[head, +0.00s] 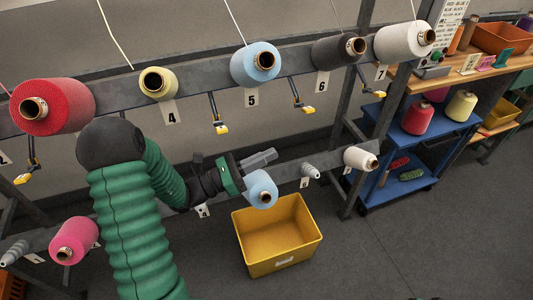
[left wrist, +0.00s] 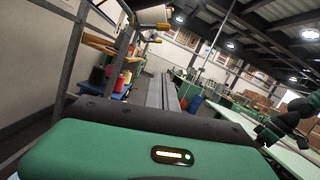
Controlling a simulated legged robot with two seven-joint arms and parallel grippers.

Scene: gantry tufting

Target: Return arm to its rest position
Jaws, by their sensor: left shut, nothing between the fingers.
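My left gripper (head: 268,157) reaches in front of the creel rack in the head view, its grey fingers together with nothing between them. The fingers also show closed in the left wrist view (left wrist: 163,92). A small light blue cone (head: 260,188) sits on the lower rail just below the gripper; I cannot tell whether they touch. A larger light blue cone (head: 255,63) sits above on the upper rail, over label 5. My green-sleeved left arm hides part of the lower rail.
The upper rail (head: 200,85) carries red (head: 65,105), yellow (head: 159,83), black (head: 336,50) and white (head: 400,41) cones. A pink cone (head: 72,241) and a white cone (head: 360,158) sit on the lower rail. A yellow bin (head: 275,252) stands below. A blue cart (head: 385,189) stands right.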

